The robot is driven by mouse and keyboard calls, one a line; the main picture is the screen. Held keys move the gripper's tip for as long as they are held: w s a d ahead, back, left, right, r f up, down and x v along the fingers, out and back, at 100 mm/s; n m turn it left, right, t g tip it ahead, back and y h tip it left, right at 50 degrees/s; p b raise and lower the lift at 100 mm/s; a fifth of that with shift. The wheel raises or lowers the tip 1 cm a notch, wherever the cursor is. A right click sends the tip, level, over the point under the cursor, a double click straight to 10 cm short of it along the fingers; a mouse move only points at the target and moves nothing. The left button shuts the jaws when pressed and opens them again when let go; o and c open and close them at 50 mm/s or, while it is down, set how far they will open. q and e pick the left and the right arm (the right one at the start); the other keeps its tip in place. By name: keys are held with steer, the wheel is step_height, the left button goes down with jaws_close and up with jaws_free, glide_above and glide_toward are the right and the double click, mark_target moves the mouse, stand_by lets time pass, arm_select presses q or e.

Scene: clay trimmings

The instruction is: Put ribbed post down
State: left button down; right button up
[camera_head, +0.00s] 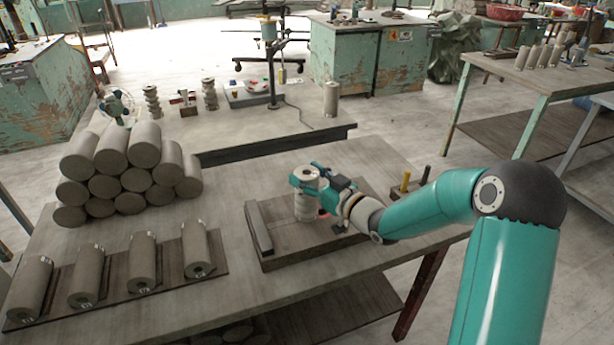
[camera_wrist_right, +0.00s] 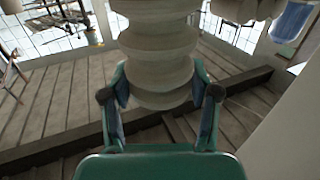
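The ribbed post (camera_head: 306,207), a pale grey clay cylinder with ring-like ridges, stands upright over the dark wooden board (camera_head: 280,262) on the near table. My right gripper (camera_head: 306,176) reaches in from the right and is closed around the post's upper part. In the right wrist view the post (camera_wrist_right: 158,55) sits between the two fingers (camera_wrist_right: 160,88), which lie against its sides. I cannot tell whether its lower end touches the board; the gripper partly hides the post. My left gripper is not in view.
Several cylinders lie on a dark rack (camera_head: 112,285) at front left. The board has a raised bar (camera_head: 259,228) on its left side. Yellow and black pegs (camera_head: 405,181) stand to its right.

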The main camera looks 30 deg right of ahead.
steer(key=o, duration=0.4)
steer(key=shift+o, duration=0.2)
steer(key=shift+r, duration=0.1)
steer(key=s+d+b, duration=0.1)
steer(key=s, duration=1.1)
steer(key=shift+d, duration=0.4)
